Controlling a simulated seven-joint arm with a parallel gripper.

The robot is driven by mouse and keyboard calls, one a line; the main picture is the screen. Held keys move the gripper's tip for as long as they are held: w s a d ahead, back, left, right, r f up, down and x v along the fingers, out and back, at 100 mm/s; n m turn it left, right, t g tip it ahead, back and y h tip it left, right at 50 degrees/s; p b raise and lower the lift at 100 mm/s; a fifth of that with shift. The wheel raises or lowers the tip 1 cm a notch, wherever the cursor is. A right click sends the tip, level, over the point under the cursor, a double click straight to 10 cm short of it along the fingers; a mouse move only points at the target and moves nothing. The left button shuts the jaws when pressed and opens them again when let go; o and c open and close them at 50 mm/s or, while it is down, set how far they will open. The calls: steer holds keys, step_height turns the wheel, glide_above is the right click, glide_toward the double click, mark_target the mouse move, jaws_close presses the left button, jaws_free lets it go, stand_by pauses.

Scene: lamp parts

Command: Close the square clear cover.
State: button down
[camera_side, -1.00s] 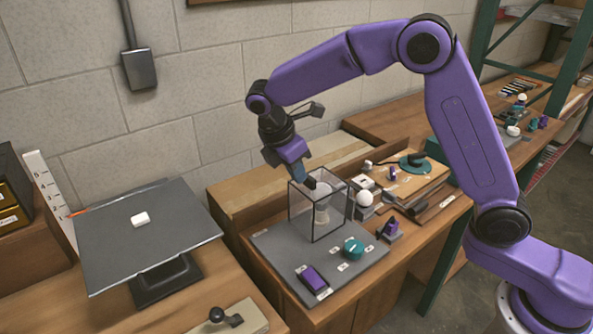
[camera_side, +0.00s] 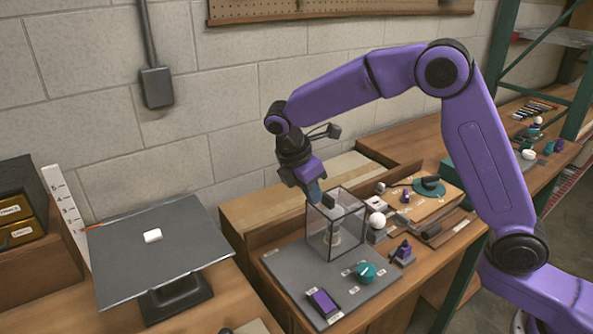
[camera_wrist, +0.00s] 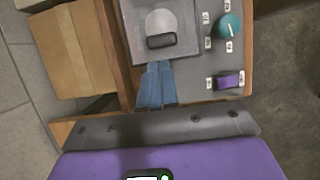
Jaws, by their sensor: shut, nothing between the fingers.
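The square clear cover (camera_side: 349,229) is a see-through box with dark edges, standing on a grey panel (camera_side: 290,270). A dark handle (camera_side: 328,200) sits at its top, and a pale bulb shape (camera_side: 333,238) shows inside. The wrist view shows the cover (camera_wrist: 190,44) from above, with its handle (camera_wrist: 160,41) and a pale dome below. My gripper (camera_side: 317,195) is shut and empty, right at the cover's upper left edge, beside the handle. Its blue fingers (camera_wrist: 157,66) point at the handle. I cannot tell whether they touch it, or whether the lid is fully down.
The panel also carries a teal knob (camera_side: 365,272) and a purple switch (camera_side: 323,303). A white ball (camera_side: 377,220) and a small purple-topped part (camera_side: 403,252) stand right of the cover. A dark tilted board (camera_side: 185,260) stands left.

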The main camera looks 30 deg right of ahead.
steer(key=a+v, duration=0.1)
steer(key=v, duration=0.9)
steer(key=shift+a, duration=0.45)
steer(key=s+d+f+m+y, duration=0.1)
steer(key=s+d, duration=0.4)
steer(key=s, duration=0.6)
steer(key=s+d+f+m+y, duration=0.2)
steer(key=s+d+f, duration=0.2)
steer(key=s, duration=0.7)
steer(key=s+d+f+m+y, duration=0.1)
steer(key=s+d+f+m, duration=0.1)
steer(key=s+d, duration=0.4)
steer(key=s+f, duration=0.1)
steer(key=s, duration=0.4)
steer(key=shift+y, duration=0.4)
